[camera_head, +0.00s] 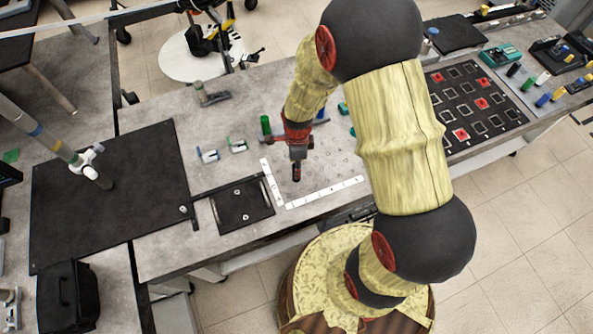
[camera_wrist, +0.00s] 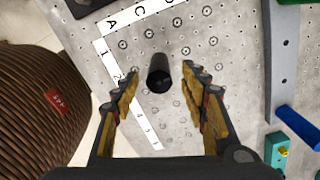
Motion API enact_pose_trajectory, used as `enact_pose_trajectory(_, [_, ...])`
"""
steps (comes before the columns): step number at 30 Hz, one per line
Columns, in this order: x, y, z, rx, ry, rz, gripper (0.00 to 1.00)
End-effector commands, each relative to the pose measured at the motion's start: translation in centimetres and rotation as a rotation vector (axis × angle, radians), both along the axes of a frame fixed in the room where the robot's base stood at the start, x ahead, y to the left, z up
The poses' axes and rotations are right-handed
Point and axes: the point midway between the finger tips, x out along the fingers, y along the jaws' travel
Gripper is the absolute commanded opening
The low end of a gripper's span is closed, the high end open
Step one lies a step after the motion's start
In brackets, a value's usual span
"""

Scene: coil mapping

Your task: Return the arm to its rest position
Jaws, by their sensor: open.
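My gripper (camera_head: 297,158) points down over the marked metal plate (camera_head: 335,160), at the middle of the head view. In the wrist view its two yellow-padded fingers (camera_wrist: 160,100) are spread apart. A dark cylinder (camera_wrist: 158,75) stands upright on the plate, just ahead of and between the fingertips, with a visible gap to each side. In the head view the cylinder's dark end (camera_head: 296,174) shows below the gripper. My arm bends over the table from the right, and my base hides part of the floor in front.
White lettered and numbered strips (camera_head: 325,192) edge the plate. A small black mat (camera_head: 242,204) lies to its left, and a large black board (camera_head: 105,185) farther left. A black grid board (camera_head: 470,105) lies at right. Green and blue pieces (camera_head: 237,145) stand behind.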

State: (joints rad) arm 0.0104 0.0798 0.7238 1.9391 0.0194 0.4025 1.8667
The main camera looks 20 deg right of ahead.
Motion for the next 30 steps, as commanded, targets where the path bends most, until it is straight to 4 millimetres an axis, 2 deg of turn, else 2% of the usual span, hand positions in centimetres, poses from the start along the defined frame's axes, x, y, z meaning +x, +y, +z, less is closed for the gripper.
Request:
enact_pose_trajectory(1, [0.1, 0.0, 1.2, 0.0, -0.004, 0.0, 0.44])
enact_pose_trajectory(6, [0.1, 0.0, 4.3, 0.0, -0.003, 0.0, 0.44])
enact_pose_trajectory(12, [0.0, -0.1, 6.4, 0.0, -0.001, 0.0, 0.44])
enact_pose_trajectory(23, [0.0, -0.1, 6.8, 0.0, 0.001, 0.009, 0.44])
enact_pose_trajectory(26, [-0.1, -0.1, 6.8, 0.001, 0.004, 0.079, 0.44])
enact_pose_trajectory(30, [-1.3, -0.1, 6.6, 0.008, 0.041, 0.321, 0.44])
